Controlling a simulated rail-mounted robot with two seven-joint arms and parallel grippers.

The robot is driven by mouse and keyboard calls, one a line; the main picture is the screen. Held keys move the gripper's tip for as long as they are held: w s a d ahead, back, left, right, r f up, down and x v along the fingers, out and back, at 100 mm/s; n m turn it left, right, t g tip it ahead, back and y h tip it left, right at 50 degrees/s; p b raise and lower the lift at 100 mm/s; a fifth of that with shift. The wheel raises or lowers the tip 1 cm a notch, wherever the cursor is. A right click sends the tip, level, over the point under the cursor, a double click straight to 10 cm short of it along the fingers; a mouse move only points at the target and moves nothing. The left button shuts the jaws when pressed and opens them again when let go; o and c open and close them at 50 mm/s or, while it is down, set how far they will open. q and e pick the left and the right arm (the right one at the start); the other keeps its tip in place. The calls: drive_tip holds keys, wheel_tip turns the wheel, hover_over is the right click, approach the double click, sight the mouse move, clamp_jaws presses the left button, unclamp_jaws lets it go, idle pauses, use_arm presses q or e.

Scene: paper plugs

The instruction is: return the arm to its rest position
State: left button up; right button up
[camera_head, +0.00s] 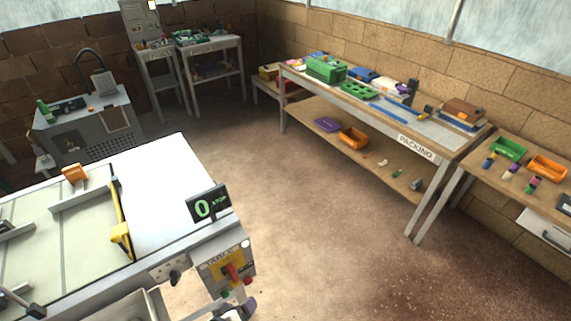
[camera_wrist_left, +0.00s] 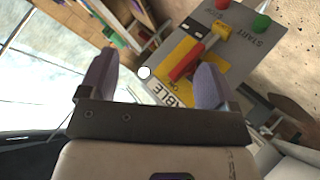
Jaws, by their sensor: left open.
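My left gripper (camera_head: 236,309) is at the bottom of the head view, just below the control box (camera_head: 211,263) on the machine table's front corner. In the left wrist view its two purple fingers (camera_wrist_left: 152,80) stand wide apart with nothing held between them. A red-handled lever switch (camera_head: 233,272) on a yellow plate faces the gripper; it also shows between and beyond the fingers in the wrist view (camera_wrist_left: 188,60). Contact between fingers and lever cannot be made out. My right gripper is in neither view.
A display (camera_head: 208,204) reading "0 STOP" stands on the white machine table (camera_head: 160,175). A green button (camera_wrist_left: 262,22) and a red button (camera_wrist_left: 222,4) sit beside the lever. The packing bench (camera_head: 440,150) is at the right. Open floor (camera_head: 310,220) lies between.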

use_arm(q)
drive_tip(key=s+a+r+m+g+y, duration=0.2)
drive_tip(key=s+a+r+m, duration=0.15)
drive_tip(key=s+r, duration=0.4)
drive_tip(key=s+a+r+m+g+y, duration=0.25)
drive_tip(key=s+a+r, duration=0.2)
drive_tip(key=s, duration=0.65)
drive_tip(key=s+f+g, duration=0.2)
drive_tip(key=s+f, duration=0.2)
drive_tip(key=s, duration=0.5)
wheel_tip(320, 180, up, 24)
drive_tip(key=p, duration=2.4)
drive_tip(key=shift+w+r, duration=0.15)
drive_tip(key=shift+c, duration=0.3)
